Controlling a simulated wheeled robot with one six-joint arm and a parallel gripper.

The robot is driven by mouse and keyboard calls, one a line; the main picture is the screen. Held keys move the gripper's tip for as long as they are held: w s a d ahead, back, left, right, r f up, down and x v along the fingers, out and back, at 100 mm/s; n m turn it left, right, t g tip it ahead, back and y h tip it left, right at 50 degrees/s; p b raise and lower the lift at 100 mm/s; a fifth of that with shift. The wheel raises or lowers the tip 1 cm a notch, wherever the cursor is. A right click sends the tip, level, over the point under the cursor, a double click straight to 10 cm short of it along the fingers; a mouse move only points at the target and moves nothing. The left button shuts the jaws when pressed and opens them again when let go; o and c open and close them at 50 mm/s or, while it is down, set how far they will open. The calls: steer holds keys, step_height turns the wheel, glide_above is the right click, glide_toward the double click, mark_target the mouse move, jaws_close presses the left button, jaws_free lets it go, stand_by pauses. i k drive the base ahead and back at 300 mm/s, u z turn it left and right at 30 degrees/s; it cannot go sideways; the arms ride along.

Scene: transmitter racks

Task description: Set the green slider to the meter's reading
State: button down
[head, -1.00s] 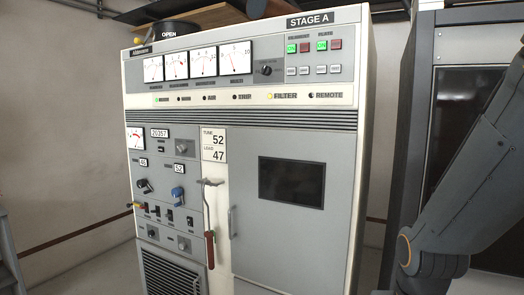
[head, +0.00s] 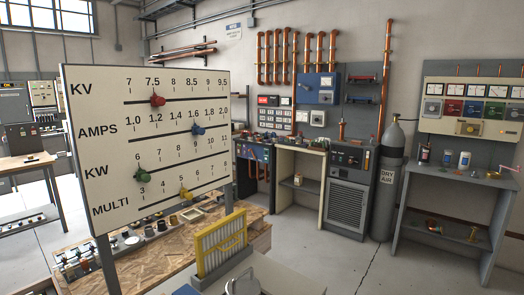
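The slider board (head: 84,130) stands at the left in the head view, with rows marked KV, AMPS, KW and MULTI. The green slider (head: 142,176) sits on the KW row near the left end, close to the 6 mark. The red slider (head: 157,99) is near 7.5 on KV. The blue slider (head: 198,130) is near 1.6 on AMPS. The yellow slider (head: 185,193) is near 5 on MULTI. Several small meters (head: 475,90) show on a panel at the far right; their readings are too small to tell. My gripper is not in view.
A wooden bench (head: 120,267) with small parts stands behind and below the board. A yellow rack (head: 220,243) is in front at the bottom. A gas cylinder (head: 391,185) and a grey workbench (head: 455,178) stand at the right. The floor (head: 335,262) between them is clear.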

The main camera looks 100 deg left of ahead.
mark_target(142, 175)
steer(key=u, duration=3.9)
